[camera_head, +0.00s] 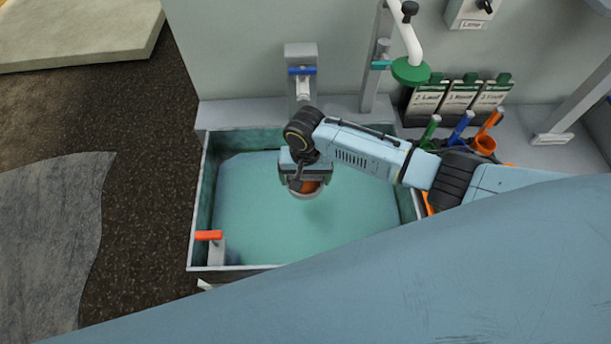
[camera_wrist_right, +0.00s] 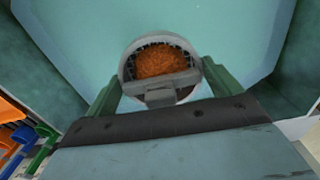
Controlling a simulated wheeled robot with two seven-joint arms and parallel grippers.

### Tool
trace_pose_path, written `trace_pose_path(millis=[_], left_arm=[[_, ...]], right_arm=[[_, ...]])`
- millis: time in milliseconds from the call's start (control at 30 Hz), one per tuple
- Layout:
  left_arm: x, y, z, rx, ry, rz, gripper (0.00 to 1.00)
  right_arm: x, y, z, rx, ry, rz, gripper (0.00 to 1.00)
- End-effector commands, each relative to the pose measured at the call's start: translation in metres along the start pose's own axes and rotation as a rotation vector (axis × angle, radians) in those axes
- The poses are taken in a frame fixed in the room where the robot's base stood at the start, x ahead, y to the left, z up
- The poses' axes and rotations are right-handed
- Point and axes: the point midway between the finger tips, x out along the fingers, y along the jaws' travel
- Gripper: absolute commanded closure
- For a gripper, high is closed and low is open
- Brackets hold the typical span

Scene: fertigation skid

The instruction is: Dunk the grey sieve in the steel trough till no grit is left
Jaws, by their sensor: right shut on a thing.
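The grey sieve (camera_wrist_right: 160,62) is a round cup with a grey rim, and a layer of orange-brown grit (camera_wrist_right: 160,63) covers its inside. My right gripper (camera_head: 305,184) is shut on the sieve; its green fingers (camera_wrist_right: 160,92) show on both sides of the sieve's grey block in the right wrist view. In the head view the sieve (camera_head: 304,195) is partly hidden under my gripper. It is over the steel trough (camera_head: 199,215), which is filled with blue-green water (camera_head: 260,225). I cannot tell whether the sieve touches the water. My left gripper is not in view.
A tap with a blue handle (camera_head: 301,71) stands at the trough's back wall, and a red-handled fitting (camera_head: 209,235) is at its front left corner. Green, blue and orange tools (camera_head: 462,127) stand right of the trough near several labelled cards (camera_head: 458,97). The trough's left side is clear.

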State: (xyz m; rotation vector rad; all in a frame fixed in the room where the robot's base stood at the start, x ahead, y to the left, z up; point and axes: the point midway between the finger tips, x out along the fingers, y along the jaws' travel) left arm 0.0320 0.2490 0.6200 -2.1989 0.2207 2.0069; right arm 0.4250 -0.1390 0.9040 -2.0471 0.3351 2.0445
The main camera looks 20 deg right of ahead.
Motion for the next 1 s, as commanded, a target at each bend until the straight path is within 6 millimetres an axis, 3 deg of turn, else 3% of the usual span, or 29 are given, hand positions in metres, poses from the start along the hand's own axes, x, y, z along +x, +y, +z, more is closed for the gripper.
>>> trace_pose_path(millis=[1000], left_arm=[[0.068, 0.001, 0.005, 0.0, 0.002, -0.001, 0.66]], right_arm=[[0.105, 0.0, 0.0, -0.001, -0.001, 0.001, 0.33]])
